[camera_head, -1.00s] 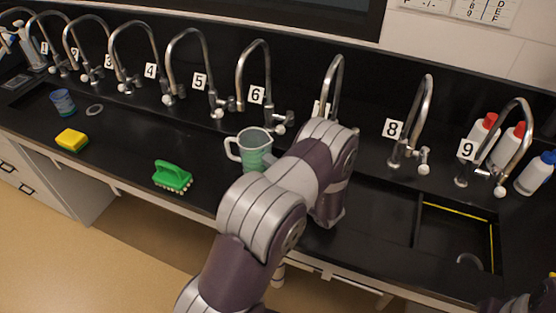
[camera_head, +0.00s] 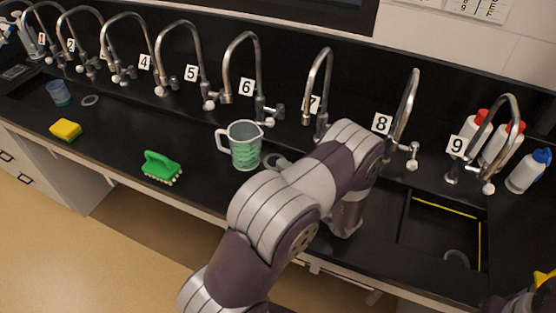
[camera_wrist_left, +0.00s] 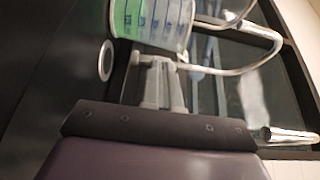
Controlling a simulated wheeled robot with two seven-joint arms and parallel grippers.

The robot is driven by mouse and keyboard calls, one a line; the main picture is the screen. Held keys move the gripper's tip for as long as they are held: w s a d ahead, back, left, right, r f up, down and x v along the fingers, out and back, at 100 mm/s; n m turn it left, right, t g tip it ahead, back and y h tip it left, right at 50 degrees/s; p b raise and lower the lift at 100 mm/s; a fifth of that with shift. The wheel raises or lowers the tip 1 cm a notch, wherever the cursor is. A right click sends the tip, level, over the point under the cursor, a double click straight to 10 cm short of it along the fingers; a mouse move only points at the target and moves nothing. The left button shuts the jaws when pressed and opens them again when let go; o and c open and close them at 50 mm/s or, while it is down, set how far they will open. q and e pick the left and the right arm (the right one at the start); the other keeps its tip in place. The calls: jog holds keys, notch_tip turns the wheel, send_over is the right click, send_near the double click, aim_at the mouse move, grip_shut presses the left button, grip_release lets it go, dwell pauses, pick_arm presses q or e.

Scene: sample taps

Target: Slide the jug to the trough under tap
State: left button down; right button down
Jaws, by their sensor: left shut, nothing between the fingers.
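The clear jug (camera_head: 246,155) with green-tinted contents stands upright on the black counter in front of tap 6, its handle to the left. In the left wrist view the jug (camera_wrist_left: 150,20) fills the top, just beyond my fingertips. My left gripper (camera_wrist_left: 158,68) is shut and empty, pointing at the jug's side; I cannot tell whether it touches. In the head view my arm hides most of this gripper. A trough with a yellow-lined edge (camera_head: 447,207) is sunk in the counter at the right, below taps 8 (camera_head: 406,110) and 9 (camera_head: 508,135).
A green brush (camera_head: 162,167), a yellow sponge (camera_head: 66,129) and a blue cup (camera_head: 58,93) stand left of the jug. Several bottles, one with a blue cap (camera_head: 528,172), stand at the far right. A row of taps lines the back.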

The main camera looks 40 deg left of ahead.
pick_arm(q)
jog(key=v, duration=0.4)
jog(key=shift+w+d, duration=0.25)
jog(key=shift+s+d+b, duration=0.1)
jog(key=shift+d+b, duration=0.1)
jog(key=shift+b, duration=0.1)
jog(key=shift+s, duration=0.1)
